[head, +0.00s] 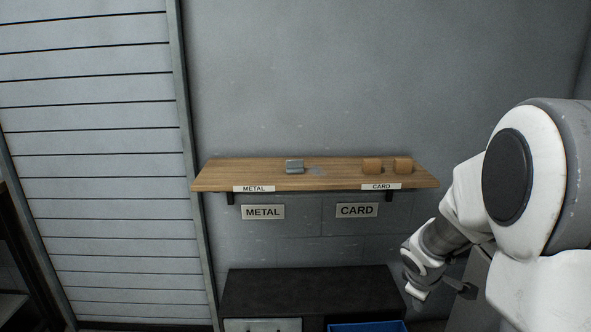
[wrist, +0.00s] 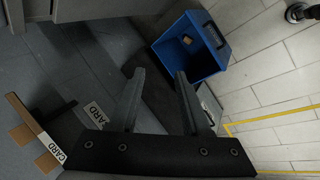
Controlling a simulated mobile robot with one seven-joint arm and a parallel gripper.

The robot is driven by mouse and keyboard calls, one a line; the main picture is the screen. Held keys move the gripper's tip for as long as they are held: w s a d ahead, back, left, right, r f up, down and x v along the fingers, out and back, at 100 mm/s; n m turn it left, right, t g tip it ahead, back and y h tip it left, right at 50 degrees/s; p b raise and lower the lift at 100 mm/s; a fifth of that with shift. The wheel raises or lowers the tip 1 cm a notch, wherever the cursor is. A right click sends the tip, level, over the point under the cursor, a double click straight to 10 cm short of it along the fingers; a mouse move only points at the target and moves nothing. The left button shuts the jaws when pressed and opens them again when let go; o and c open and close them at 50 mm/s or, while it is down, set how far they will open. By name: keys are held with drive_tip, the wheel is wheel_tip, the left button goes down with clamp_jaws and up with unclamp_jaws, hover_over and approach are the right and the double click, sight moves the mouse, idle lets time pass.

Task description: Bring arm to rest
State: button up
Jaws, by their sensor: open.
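My gripper (wrist: 158,78) shows in the wrist view with its two dark fingers spread apart and nothing between them. In the head view my white arm fills the right side, bent, with its wrist part low beside the right end of the shelf. The gripper is mostly hidden there. The wooden shelf (head: 335,178) is on the wall, left of the arm. In the wrist view its CARD end (wrist: 22,112) lies at the left, apart from the fingers.
A grey metal block (head: 294,166) stands on the METAL side of the shelf. Two brown card blocks (head: 372,165) (head: 403,165) stand on the CARD side. Below is a dark bench (head: 300,288). A blue bin (wrist: 205,62) holds a small brown item (wrist: 186,39). Pale tiled floor lies beyond.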

drive_tip(key=s+a+r+m, duration=0.5)
drive_tip(key=s+r, duration=0.4)
drive_tip(key=r, duration=0.2)
drive_tip(key=s+a+r+m+t+y, duration=0.1)
drive_tip(key=s+a+r+m+y, duration=0.1)
drive_tip(key=s+a, duration=0.4)
drive_tip(key=s+a+r+m+y, duration=0.2)
drive_tip(key=s+a, duration=0.1)
drive_tip(key=s, duration=0.5)
wheel_tip(320, 180, up, 14)
drive_tip(key=p, duration=1.4)
drive_tip(key=shift+a+r, duration=0.15)
drive_tip(key=shift+r, duration=0.05)
